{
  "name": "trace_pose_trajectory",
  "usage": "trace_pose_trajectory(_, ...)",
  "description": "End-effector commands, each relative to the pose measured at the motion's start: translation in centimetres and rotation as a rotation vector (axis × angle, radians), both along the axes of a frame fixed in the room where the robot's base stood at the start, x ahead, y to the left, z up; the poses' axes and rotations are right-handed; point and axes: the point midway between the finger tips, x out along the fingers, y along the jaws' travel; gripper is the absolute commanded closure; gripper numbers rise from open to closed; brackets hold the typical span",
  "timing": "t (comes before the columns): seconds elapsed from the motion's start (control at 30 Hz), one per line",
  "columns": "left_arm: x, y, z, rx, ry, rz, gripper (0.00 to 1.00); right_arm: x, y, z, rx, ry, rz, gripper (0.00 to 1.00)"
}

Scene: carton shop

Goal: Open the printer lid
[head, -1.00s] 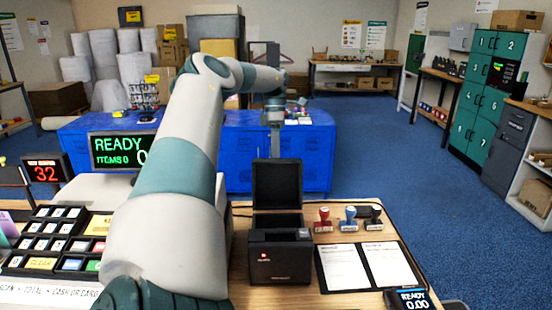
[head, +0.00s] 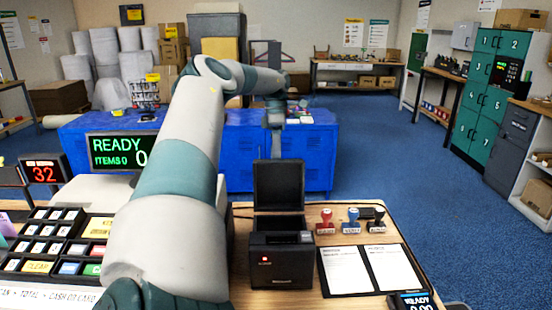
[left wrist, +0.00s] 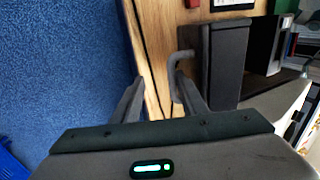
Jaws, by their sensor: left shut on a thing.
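The black printer (head: 282,262) stands on the wooden counter, with a small red light on its front. Its lid (head: 279,186) stands upright at the back, and the dark opening below it shows. My left arm reaches over the counter, and my left gripper (head: 276,140) points down behind the lid's top edge, its tips hidden there. In the left wrist view, the left gripper (left wrist: 158,80) has its fingers beside a grey hooked handle (left wrist: 183,56) on a dark box-like part (left wrist: 228,62). It is shut on the handle, though the contact is hard to see. My right gripper is out of view.
Several stamps, including a red one (head: 326,222), stand right of the printer. An open folder (head: 365,268) and a card reader (head: 412,300) lie nearer. The till keypad (head: 50,240) and display (head: 122,152) are at the left. Blue cabinets (head: 235,160) stand behind the counter.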

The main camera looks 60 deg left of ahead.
Motion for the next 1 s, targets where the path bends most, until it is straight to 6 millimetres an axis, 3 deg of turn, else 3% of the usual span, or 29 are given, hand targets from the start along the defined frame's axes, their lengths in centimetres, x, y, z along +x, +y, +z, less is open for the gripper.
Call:
trace_pose_trajectory(0.27, 0.4, 0.6, 1.3, 0.012, -0.01, 0.004, 0.72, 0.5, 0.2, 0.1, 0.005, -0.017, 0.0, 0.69)
trace_pose_trajectory(0.67, 0.9, 1.8, 6.1, 0.01, -0.004, 0.005, 0.72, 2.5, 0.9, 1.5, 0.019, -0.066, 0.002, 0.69)
trace_pose_trajectory(0.8, 1.1, 2.2, 7.7, 0.009, -0.003, 0.004, 0.72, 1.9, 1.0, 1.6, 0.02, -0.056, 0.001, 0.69)
trace_pose_trajectory(0.9, 1.1, 2.4, 8.6, 0.007, -0.001, 0.004, 0.72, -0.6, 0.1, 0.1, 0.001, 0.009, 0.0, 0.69)
trace_pose_trajectory(1.0, 1.3, 2.6, 9.4, 0.009, -0.001, 0.003, 0.72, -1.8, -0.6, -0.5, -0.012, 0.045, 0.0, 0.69)
